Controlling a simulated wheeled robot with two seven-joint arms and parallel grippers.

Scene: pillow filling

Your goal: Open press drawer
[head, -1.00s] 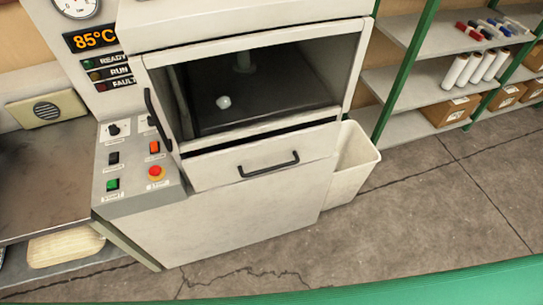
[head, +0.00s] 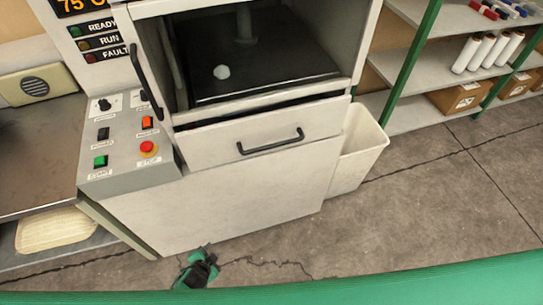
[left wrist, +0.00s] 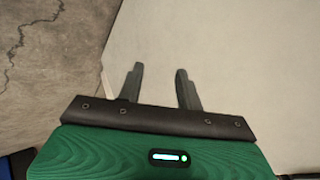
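The press (head: 220,210) is a cream-white machine in the middle of the head view. Its drawer (head: 215,150) has a black bar handle (head: 270,142) and sits below the open window; the drawer looks shut, with a dark gap along its top edge. My left gripper (head: 205,252) shows low in the head view, in front of the press base and well below the handle. In the left wrist view its two dark fingers (left wrist: 158,85) are apart with nothing between them, facing a plain pale panel (left wrist: 225,50). My right gripper is out of view.
A control panel (head: 122,172) with buttons and a red stop knob stands left of the drawer. A white bin (head: 357,150) stands right of the press. Shelves (head: 410,70) with rolls and boxes are at the right. The concrete floor (head: 420,215) in front is clear.

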